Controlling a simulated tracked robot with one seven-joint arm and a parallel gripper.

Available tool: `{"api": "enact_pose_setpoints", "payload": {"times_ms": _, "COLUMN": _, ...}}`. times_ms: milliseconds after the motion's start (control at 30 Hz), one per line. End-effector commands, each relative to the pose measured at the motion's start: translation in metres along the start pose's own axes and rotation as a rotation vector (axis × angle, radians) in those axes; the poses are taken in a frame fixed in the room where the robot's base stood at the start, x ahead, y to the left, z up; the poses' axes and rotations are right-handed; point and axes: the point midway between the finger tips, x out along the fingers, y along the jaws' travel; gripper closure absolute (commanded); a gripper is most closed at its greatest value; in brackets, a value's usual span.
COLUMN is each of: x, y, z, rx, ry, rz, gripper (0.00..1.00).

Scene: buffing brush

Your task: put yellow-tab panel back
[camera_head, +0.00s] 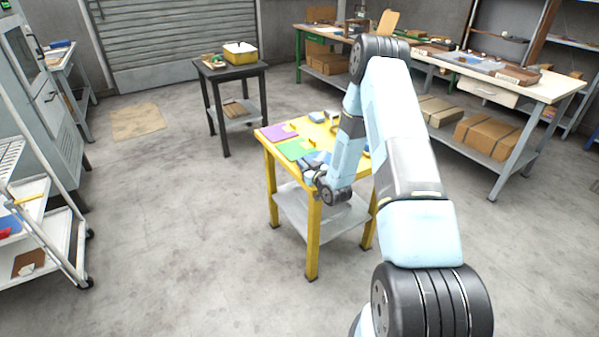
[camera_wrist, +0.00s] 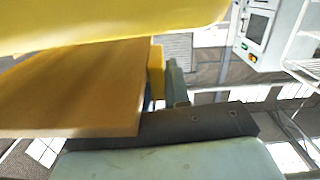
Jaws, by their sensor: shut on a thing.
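In the wrist view a flat brown panel (camera_wrist: 75,90) with a small yellow tab (camera_wrist: 156,68) at its edge reaches in from the left, close by a large yellow surface. My gripper (camera_wrist: 172,88) is shut on the panel at its yellow tab; the exact contact is partly hidden. In the head view my gripper (camera_head: 312,170) is at the near left edge of the yellow table (camera_head: 313,207). The held panel cannot be made out there. A purple panel (camera_head: 274,133) and a green panel (camera_head: 293,151), both with yellow tabs, lie on the tabletop.
My arm hides the table's right part. A long workbench (camera_head: 500,77) is at back right, a white cart (camera_head: 45,230) at left.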

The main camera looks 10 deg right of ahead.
Motion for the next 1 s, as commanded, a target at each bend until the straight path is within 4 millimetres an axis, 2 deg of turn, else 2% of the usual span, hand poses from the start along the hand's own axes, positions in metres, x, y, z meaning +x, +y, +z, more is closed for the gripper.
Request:
{"api": "enact_pose_setpoints", "payload": {"times_ms": 300, "x": 0.004, "y": -0.003, "z": 0.033, "rx": 0.000, "ry": -0.002, "rz": -0.001, "gripper": 1.00}}
{"api": "enact_pose_setpoints", "payload": {"times_ms": 633, "x": 0.005, "y": -0.003, "z": 0.035, "rx": 0.000, "ry": 0.000, "rz": -0.001, "gripper": 1.00}}
{"api": "enact_pose_setpoints", "payload": {"times_ms": 667, "x": 0.005, "y": -0.003, "z": 0.035, "rx": 0.000, "ry": 0.000, "rz": -0.001, "gripper": 0.83}}
{"api": "enact_pose_setpoints", "payload": {"times_ms": 700, "x": 0.005, "y": -0.003, "z": 0.035, "rx": 0.000, "ry": 0.000, "rz": -0.001, "gripper": 0.79}}
{"api": "enact_pose_setpoints", "payload": {"times_ms": 900, "x": 0.005, "y": -0.003, "z": 0.035, "rx": 0.000, "ry": 0.000, "rz": -0.001, "gripper": 0.60}}
{"api": "enact_pose_setpoints", "payload": {"times_ms": 1000, "x": 0.005, "y": -0.003, "z": 0.035, "rx": 0.000, "ry": 0.000, "rz": -0.001, "gripper": 0.58}}
